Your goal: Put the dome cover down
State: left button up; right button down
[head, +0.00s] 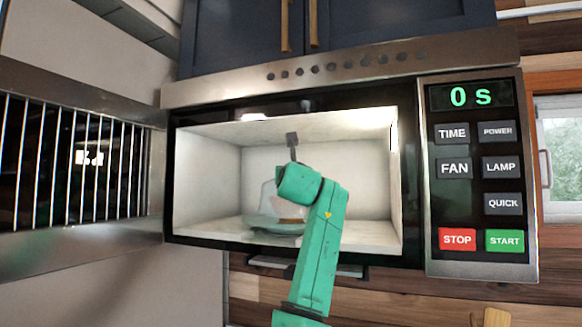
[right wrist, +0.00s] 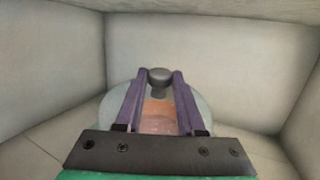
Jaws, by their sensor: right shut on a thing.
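The dome cover (head: 268,198) is clear and sits inside the open microwave (head: 185,185), over a pale green plate (head: 262,224) with a brownish food piece (head: 292,212) on it. In the right wrist view the dome's grey knob (right wrist: 159,76) is between the purple fingers of my right gripper (right wrist: 161,80), which is shut on it. My green right arm hides part of the dome and plate in the head view. I cannot tell whether the dome's rim touches the plate. My left gripper is not in view.
The microwave door (head: 75,165) stands open at the left. The control panel (head: 480,170) at the right reads 0 s. The cavity walls (right wrist: 215,60) are close around my gripper. Dark cabinets (head: 370,22) are above.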

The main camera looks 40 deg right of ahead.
jog(key=r+g+p, duration=0.1)
jog(key=p, duration=0.1)
jog(key=w+d+r+y+p, duration=0.1)
jog(key=p, duration=0.1)
jog(key=shift+w+d+r+g, duration=0.15)
jog(key=shift+w+g, duration=0.05)
jog(key=shift+g, duration=0.2)
notch_tip(320, 180, down, 3)
jog(key=shift+s+r+b, duration=0.1)
jog(key=shift+r+b, duration=0.05)
jog(key=shift+b, duration=0.45)
jog(key=shift+d+f, duration=0.1)
jog(key=shift+f, duration=0.1)
jog(key=shift+w+f, duration=0.1)
jog(key=shift+w, duration=0.15)
jog(key=shift+s+f+b, duration=0.15)
jog(key=shift+f+b, duration=0.15)
jog(key=shift+b, duration=0.2)
jog(key=shift+f, duration=0.2)
jog(key=c, duration=0.5)
grip_release()
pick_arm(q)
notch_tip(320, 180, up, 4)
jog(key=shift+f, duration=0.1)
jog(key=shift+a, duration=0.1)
